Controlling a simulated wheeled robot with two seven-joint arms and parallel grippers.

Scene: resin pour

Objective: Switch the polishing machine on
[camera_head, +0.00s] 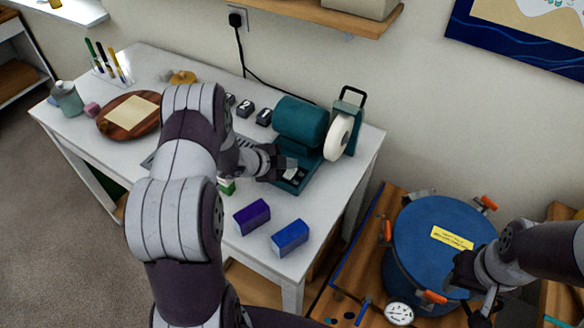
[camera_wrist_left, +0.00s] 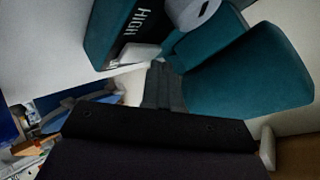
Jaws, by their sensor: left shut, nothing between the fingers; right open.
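The teal polishing machine (camera_head: 300,120) with its white wheel (camera_head: 340,137) stands at the right end of the white table. My left gripper (camera_head: 285,167) is shut and empty at the front of the machine's base. In the left wrist view, the machine (camera_wrist_left: 245,75) fills the upper right, and the word HIGH shows on its dark base panel (camera_wrist_left: 132,25). A pale switch-like piece (camera_wrist_left: 137,54) lies by the panel, close to my left fingers (camera_wrist_left: 163,85). I cannot tell whether they touch it. My right gripper (camera_head: 482,297) is open beside the blue pot, away from the table.
On the white table, a purple block (camera_head: 251,216) and a blue block (camera_head: 290,238) lie in front of the machine. Several dark numbered blocks (camera_head: 245,108) stand behind my arm. A round wooden board (camera_head: 113,128) lies left. The blue lidded pot (camera_head: 420,225) stands right.

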